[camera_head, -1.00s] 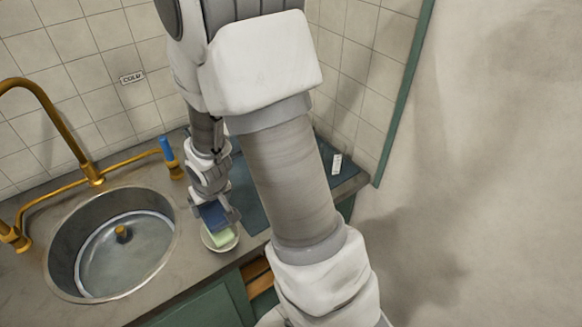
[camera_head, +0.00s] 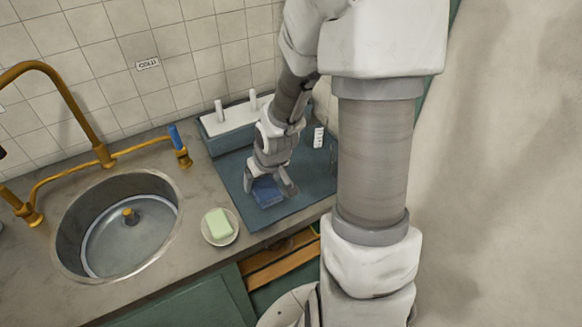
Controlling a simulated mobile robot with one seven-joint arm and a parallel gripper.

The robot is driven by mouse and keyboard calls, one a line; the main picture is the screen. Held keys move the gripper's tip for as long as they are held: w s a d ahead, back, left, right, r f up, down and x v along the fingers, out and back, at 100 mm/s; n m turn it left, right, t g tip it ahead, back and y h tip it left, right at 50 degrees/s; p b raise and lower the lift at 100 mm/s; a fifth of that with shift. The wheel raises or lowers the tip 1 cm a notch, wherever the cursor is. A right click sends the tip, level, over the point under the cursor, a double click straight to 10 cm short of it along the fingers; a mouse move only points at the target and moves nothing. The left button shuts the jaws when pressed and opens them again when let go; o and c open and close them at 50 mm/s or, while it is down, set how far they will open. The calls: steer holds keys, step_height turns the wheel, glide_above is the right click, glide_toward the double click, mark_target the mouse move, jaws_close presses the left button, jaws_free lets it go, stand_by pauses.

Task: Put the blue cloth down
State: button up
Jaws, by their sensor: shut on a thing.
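The blue cloth (camera_head: 267,192) is a small folded dark-blue pad over the blue mat (camera_head: 285,212) on the counter, right of the sink. My gripper (camera_head: 270,188) points down and is shut on the cloth, with a finger on either side of it. The cloth is low, close to the mat; I cannot tell whether it touches it.
A green soap bar (camera_head: 218,222) lies on a white dish (camera_head: 232,236) left of the mat. The sink (camera_head: 70,250) with its brass tap (camera_head: 92,135) is at left. A rack with white pegs (camera_head: 235,118) stands behind the mat. A small white label (camera_head: 318,137) is at the back right.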

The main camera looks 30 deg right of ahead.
steer(key=s+d+r+p, duration=0.1)
steer(key=s+d+r, duration=0.35)
steer(key=d, duration=0.25)
steer(key=w+a+f+b, duration=0.1)
steer(key=w+f+b, duration=0.1)
steer(key=w, duration=0.1)
steer(key=w+a+f+b, duration=0.1)
steer(key=w+f+b, duration=0.1)
steer(key=w+f, duration=0.1)
steer(key=w+a+f+b, duration=0.1)
steer(key=w+f+b, duration=0.1)
steer(key=w+b, duration=0.1)
steer(key=shift+w+a+f, duration=0.1)
steer(key=shift+w+f, duration=0.1)
steer(key=shift+w, duration=0.25)
steer(key=shift+w+a+f, duration=0.1)
steer(key=shift+w+f, duration=0.05)
steer(key=shift+w, duration=0.25)
steer(key=shift+f+b, duration=0.45)
steer(key=shift+f, duration=1.45)
steer(key=shift+f, duration=0.2)
steer(key=o, duration=1)
steer(key=shift+r, duration=0.1)
